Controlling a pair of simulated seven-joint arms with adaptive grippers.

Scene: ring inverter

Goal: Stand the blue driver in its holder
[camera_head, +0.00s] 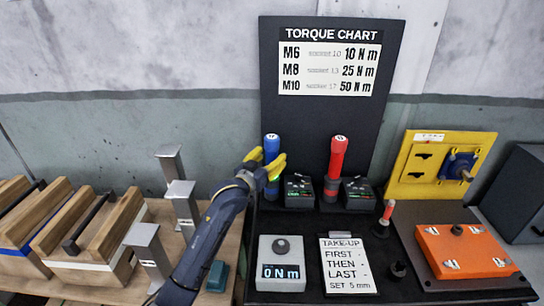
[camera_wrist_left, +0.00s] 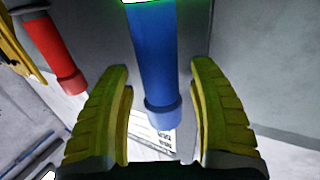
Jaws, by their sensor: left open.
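The blue driver (camera_head: 271,148) stands upright at the back left of the black bench top, in front of the torque chart board. My left gripper (camera_head: 266,161) is open in front of its handle, with yellow fingers towards it. In the left wrist view the blue handle (camera_wrist_left: 155,55) shows between the two open fingers of the left gripper (camera_wrist_left: 161,76), with gaps on both sides. My right gripper is not in view.
A red driver (camera_head: 337,158) stands to the right, between small dark boxes with displays (camera_head: 298,192). In front are a 0 Nm readout box (camera_head: 281,272) and a take-up card (camera_head: 347,266). A yellow panel (camera_head: 412,178) and orange plate (camera_head: 465,252) are at right.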

